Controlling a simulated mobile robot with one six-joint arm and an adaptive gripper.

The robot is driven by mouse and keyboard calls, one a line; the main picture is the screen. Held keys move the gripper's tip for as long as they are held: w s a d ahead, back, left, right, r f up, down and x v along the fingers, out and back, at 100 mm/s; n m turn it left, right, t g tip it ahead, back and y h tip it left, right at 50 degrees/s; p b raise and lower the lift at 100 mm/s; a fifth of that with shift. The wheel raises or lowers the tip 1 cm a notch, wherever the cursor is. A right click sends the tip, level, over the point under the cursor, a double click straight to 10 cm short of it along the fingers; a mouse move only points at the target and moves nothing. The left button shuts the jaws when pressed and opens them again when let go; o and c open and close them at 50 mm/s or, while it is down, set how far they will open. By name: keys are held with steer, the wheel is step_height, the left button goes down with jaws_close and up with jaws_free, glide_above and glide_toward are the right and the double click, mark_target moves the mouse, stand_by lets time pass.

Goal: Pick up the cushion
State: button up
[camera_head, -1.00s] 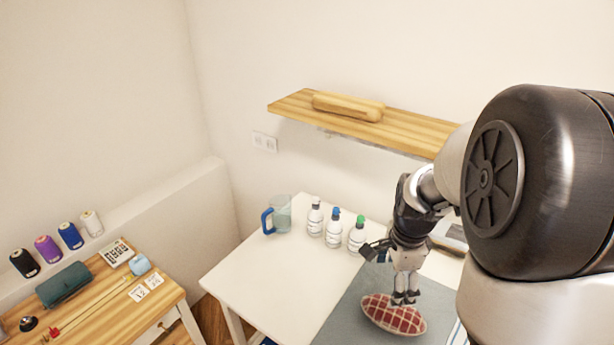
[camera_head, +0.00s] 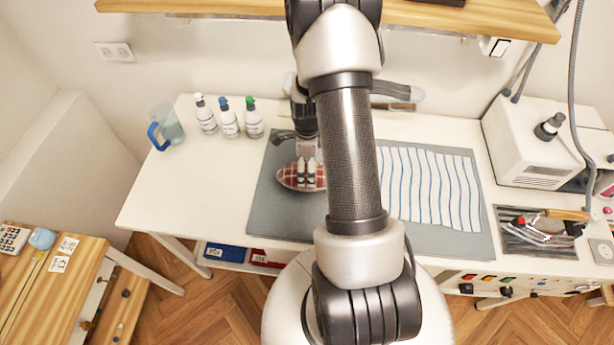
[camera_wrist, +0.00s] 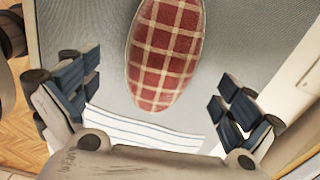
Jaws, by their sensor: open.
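The cushion (camera_head: 290,176) is a red and cream plaid oval lying on the grey mat (camera_head: 266,215) on the white table. In the head view my arm hides its right part. My gripper (camera_head: 307,172) is over the cushion there. In the wrist view the cushion (camera_wrist: 165,55) lies beyond and between the spread fingers, at the top middle. My gripper (camera_wrist: 157,98) is open and empty, with one finger on each side and a gap to the cushion on both sides.
A striped cloth (camera_head: 430,190) lies on the mat's right. Bottles (camera_head: 229,118) and a blue-handled jug (camera_head: 166,127) stand at the back left. A white machine (camera_head: 535,140) and a tool tray (camera_head: 540,232) are on the right. A wooden shelf (camera_head: 460,18) hangs above.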

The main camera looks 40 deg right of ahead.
mark_target(307, 169)
steer(key=shift+w+d+f+b, duration=0.1)
steer(key=shift+f+b, duration=0.3)
steer(key=shift+f, duration=2.6)
steer(key=shift+c, duration=0.4)
steer(key=c, duration=1.5)
